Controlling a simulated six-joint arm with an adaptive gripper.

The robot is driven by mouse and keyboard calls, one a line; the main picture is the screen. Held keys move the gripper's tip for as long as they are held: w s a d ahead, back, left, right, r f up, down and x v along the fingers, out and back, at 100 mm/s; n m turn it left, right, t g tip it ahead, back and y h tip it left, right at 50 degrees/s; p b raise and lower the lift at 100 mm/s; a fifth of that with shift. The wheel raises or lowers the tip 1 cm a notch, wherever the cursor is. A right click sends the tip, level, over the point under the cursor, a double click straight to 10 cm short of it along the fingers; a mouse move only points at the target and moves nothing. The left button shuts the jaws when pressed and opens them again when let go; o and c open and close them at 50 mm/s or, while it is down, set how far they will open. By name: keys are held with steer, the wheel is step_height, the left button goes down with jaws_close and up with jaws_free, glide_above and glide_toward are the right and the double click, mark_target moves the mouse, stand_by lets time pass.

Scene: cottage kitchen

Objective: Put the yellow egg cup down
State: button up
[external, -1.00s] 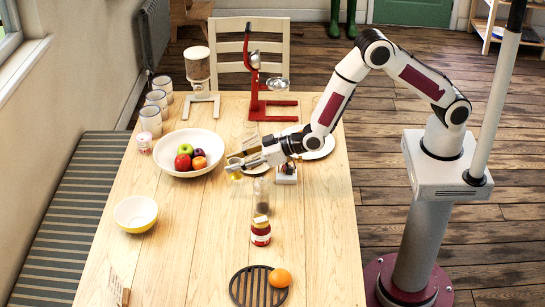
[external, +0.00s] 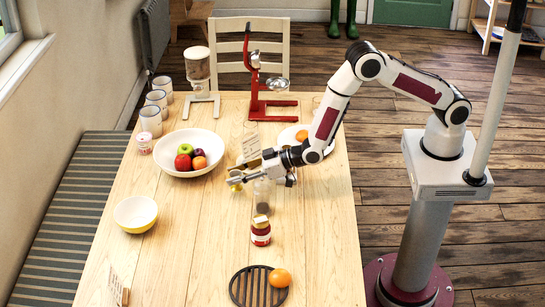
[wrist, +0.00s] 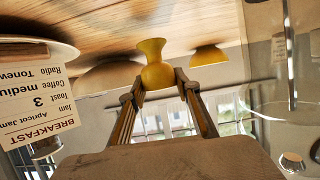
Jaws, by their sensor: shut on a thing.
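The yellow egg cup (external: 236,185) is between the fingers of my gripper (external: 239,180), over the middle of the table, to the right of the fruit bowl. That view looks upside down, with the wooden tabletop (wrist: 90,52) at the top. I cannot tell whether the cup touches the table (external: 185,225).
The white fruit bowl (external: 213,145) stands left of my gripper. A yellow-white bowl (external: 135,214) is at left. Bare table lies between the bowls and jars.

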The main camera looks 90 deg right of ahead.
steer(key=shift+f, duration=1.15)
steer(key=shift+f, duration=0.15)
steer(key=o, duration=1.1)
steer(key=shift+o, duration=0.2)
steer(key=shift+s+r, duration=0.35)
steer(key=v, duration=1.1)
steer(key=shift+s, duration=0.1)
